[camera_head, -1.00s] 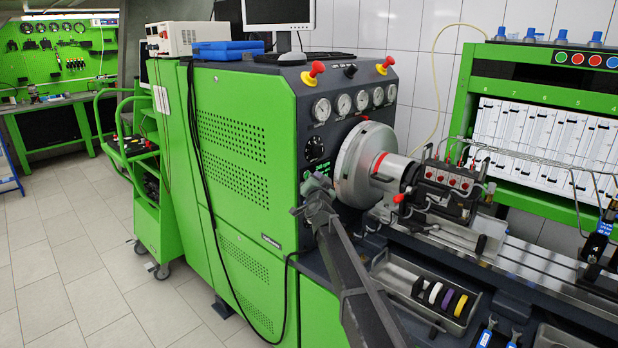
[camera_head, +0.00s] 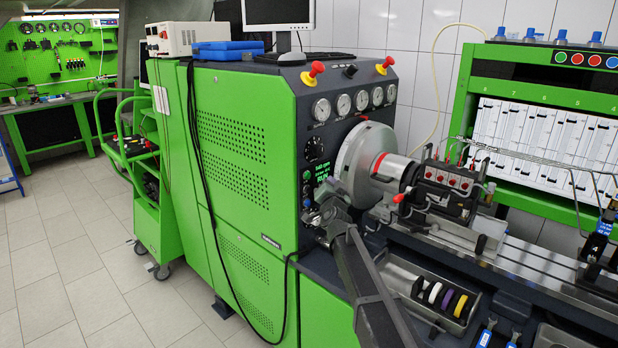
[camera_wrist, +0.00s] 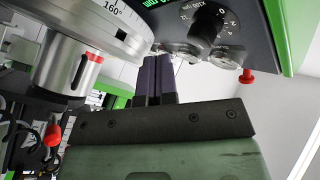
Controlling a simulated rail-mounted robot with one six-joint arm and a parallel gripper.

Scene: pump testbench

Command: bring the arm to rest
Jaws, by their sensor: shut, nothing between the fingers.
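My gripper (camera_head: 334,190) is in front of the dark control panel of the green test bench (camera_head: 245,150), just left of the round silver flywheel disc (camera_head: 358,165). In the wrist view its two dark purple fingers (camera_wrist: 158,65) stand side by side, shut with nothing between them. They point up toward the panel's underside and the graduated disc (camera_wrist: 95,25). A black rotary knob (camera_wrist: 208,28) lies beyond them to the right. I cannot tell the exact gap between the fingertips and the panel.
The pump (camera_head: 445,185) with a red-tipped lever sits right of the disc. A metal tray (camera_head: 400,275) with several coloured rings lies right of my arm. A red emergency knob (camera_head: 313,70) tops the bench.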

